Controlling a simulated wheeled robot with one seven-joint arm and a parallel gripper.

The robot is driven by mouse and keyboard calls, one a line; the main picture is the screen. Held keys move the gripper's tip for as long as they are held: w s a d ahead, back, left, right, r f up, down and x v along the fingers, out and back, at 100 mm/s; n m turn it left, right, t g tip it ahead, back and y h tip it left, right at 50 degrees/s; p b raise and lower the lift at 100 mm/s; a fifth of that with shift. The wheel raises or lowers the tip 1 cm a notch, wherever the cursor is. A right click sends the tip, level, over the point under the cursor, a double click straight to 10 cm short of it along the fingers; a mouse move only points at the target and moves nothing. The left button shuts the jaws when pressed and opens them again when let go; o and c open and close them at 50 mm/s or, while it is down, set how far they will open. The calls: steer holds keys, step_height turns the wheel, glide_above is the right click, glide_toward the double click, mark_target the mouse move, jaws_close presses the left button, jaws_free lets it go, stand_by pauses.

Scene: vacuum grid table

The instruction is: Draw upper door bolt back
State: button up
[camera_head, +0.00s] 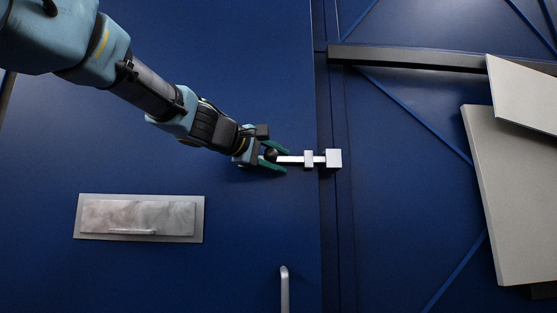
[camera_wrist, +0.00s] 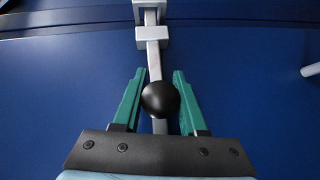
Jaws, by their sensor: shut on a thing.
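The upper door bolt is a pale metal bar (camera_head: 291,159) lying across the gap between the blue door (camera_head: 230,60) and its frame. It passes through a small guide (camera_head: 308,159) and reaches the square keeper (camera_head: 334,158) on the frame side. A round black knob (camera_wrist: 160,99) sits on the bar. My gripper (camera_head: 277,156) comes in from the left, its green fingers around the knob. In the wrist view my gripper (camera_wrist: 158,100) has one finger on each side of the knob and is shut on it. The bar runs on through the guide (camera_wrist: 152,34).
A grey plate (camera_head: 138,218) is fixed on the door at lower left. A vertical handle (camera_head: 284,290) stands out below the bolt. Pale panels (camera_head: 488,190) and a dark beam (camera_head: 430,59) are at the right. The door face left of the bolt is mostly clear.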

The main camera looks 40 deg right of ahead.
jaws_close()
steer(key=shift+w+a, duration=0.1)
stand_by(0.8)
